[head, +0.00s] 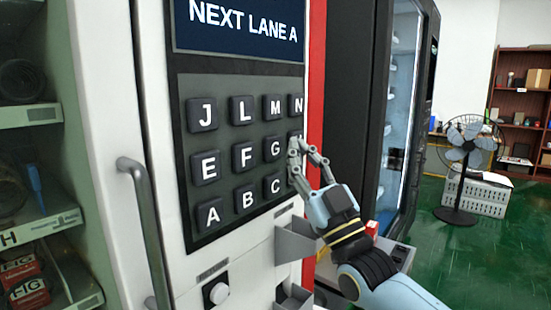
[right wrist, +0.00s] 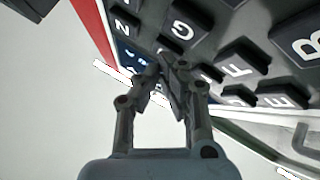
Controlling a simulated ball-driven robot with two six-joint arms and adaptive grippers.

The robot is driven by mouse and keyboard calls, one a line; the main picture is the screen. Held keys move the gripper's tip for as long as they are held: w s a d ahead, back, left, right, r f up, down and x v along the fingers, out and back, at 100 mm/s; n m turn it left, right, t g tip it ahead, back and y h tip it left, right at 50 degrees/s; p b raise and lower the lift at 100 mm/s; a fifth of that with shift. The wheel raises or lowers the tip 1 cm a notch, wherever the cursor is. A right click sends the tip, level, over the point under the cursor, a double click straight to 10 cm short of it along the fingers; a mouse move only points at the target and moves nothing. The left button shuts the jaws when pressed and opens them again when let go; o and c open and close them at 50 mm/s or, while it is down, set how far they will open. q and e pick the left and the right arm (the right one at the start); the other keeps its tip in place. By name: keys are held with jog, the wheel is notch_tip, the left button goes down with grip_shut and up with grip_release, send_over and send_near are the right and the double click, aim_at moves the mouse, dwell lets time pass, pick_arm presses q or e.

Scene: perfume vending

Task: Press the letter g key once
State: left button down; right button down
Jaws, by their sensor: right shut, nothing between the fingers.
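The letter G key (head: 273,149) is a dark raised key with a white G, in the middle row of the keypad (head: 228,178), right of the F key (head: 242,155). It also shows in the right wrist view (right wrist: 182,29), above and right of my fingertips. My right gripper (head: 297,155) is shut and empty, its fingertips just right of the G key and over the key at the keypad's right edge, which they partly hide. It also shows in the right wrist view (right wrist: 163,66). I cannot tell whether the tips touch a key. My left gripper is out of view.
The C key (head: 273,187) is below G and the M key (head: 272,107) above it. A display (head: 240,25) is over the keypad. A metal handle (head: 145,230) stands out at the left. A small open metal tray (head: 296,241) juts out below the keypad.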

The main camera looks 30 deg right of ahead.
jog(key=shift+w+a, duration=0.3)
jog(key=shift+w, duration=0.4)
jog(key=shift+w+b, duration=0.15)
jog(key=shift+b, duration=0.2)
dwell(0.7)
jog(key=shift+w+a, duration=0.2)
jog(key=shift+w, duration=0.05)
jog(key=shift+w+a+b, duration=0.15)
jog(key=shift+w+b, duration=0.15)
jog(key=shift+w, duration=0.1)
dwell(0.7)
jog(key=shift+s, duration=0.15)
jog(key=shift+s+d+p, duration=0.35)
jog(key=shift+s+p, duration=0.1)
jog(key=shift+s, duration=0.25)
